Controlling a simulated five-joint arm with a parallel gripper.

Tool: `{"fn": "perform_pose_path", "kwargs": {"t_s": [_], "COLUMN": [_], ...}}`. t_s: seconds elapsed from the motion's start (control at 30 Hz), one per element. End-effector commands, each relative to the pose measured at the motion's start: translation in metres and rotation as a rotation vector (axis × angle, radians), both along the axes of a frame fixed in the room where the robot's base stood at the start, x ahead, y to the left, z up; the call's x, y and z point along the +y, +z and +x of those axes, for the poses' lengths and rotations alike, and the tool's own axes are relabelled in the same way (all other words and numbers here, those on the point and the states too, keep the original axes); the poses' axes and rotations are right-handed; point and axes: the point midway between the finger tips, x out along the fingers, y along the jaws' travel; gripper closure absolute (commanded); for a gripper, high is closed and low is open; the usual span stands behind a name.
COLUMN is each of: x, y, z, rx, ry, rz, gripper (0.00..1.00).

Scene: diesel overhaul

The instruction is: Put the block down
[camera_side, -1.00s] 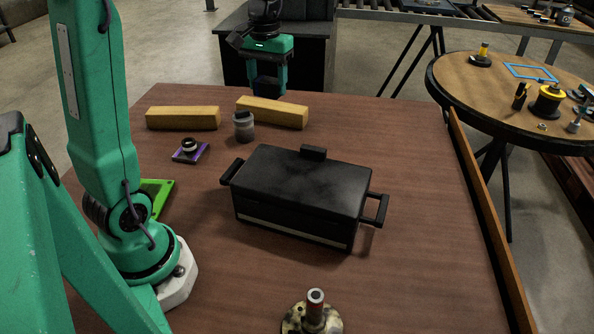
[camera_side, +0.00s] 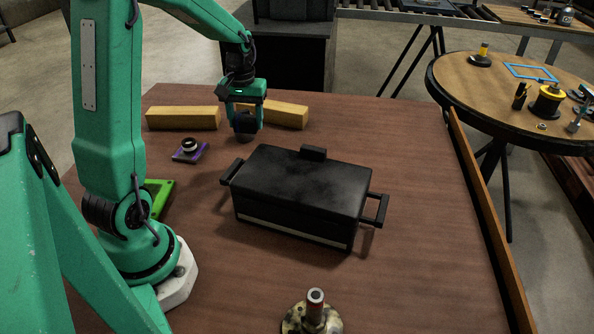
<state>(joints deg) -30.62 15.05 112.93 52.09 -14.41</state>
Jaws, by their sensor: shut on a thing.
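My gripper (camera_side: 245,118) points down at the back of the brown table, left of centre. It is shut on a dark block (camera_side: 244,123), whose lower part is hard to make out. The gripper and block cover the spot where a small grey jar stood, so the jar is mostly or wholly hidden. I cannot tell whether the block touches the jar or the table.
Two yellow bars (camera_side: 183,118) (camera_side: 285,114) lie at the back. A black lidded box (camera_side: 300,190) with handles fills the centre. A purple-based part (camera_side: 190,151) sits left, and a post on a round base (camera_side: 315,312) stands in front. The right side is clear.

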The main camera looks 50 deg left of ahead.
Motion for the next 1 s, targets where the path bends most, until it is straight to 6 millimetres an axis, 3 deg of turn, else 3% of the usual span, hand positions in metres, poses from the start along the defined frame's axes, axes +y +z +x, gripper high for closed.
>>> {"fn": "perform_pose_path", "kwargs": {"t_s": [0.37, 0.8, 1.0], "x": [0.000, 0.000, 0.000], "y": [-0.015, -0.067, -0.074], "z": [0.000, 0.000, 0.000], "rx": [-0.001, 0.001, -0.001], "ry": [0.000, 0.000, 0.000], "rz": [0.001, -0.001, 0.001], "gripper": [0.69, 0.69, 0.69]}}
